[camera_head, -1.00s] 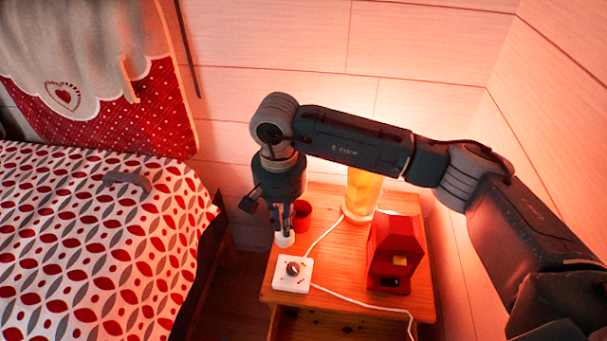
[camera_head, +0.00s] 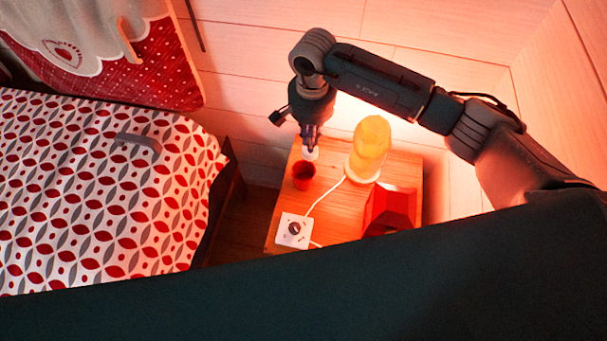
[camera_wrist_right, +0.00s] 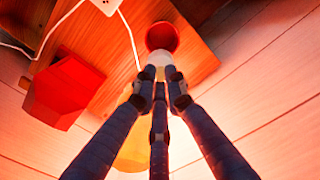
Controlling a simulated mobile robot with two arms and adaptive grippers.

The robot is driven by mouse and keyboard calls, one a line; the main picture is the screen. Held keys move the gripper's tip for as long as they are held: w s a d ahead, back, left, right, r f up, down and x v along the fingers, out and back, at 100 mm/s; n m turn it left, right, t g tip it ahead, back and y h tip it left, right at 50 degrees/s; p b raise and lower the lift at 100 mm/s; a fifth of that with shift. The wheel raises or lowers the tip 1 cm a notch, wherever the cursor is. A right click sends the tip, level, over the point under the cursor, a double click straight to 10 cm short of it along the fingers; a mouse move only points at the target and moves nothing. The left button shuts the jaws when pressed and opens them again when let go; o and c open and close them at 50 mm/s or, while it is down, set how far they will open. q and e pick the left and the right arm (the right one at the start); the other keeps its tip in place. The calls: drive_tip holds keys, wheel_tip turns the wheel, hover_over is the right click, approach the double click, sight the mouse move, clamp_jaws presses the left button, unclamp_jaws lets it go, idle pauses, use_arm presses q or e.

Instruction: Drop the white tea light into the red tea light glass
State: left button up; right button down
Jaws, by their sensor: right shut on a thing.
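The red tea light glass (camera_head: 303,176) stands on the left part of the wooden bedside table. In the right wrist view the glass (camera_wrist_right: 162,37) shows its round opening, with nothing visible inside. My right gripper (camera_head: 311,145) points down at the far side of the glass and is shut on the white tea light (camera_head: 311,154). In the right wrist view the tea light (camera_wrist_right: 160,58) sits at the tips of my fingers (camera_wrist_right: 158,74), overlapping the near edge of the glass in the picture. I cannot tell its exact height. My left gripper is not in view.
A glowing yellow lamp (camera_head: 369,147) stands right of the glass on the table (camera_head: 337,212). A red box-like object (camera_head: 390,210) and a white switch plate (camera_head: 294,230) with a cable are nearer. The bed (camera_head: 90,210) is left. A dark shape covers the bottom.

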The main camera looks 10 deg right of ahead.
drive_tip(key=shift+f+b, duration=0.55)
drive_tip(key=shift+f, duration=1.25)
drive_tip(key=c, duration=1.7)
unclamp_jaws()
drive_tip(key=shift+r, duration=0.1)
wheel_tip(320, 180, up, 12)
drive_tip(key=shift+f, duration=0.1)
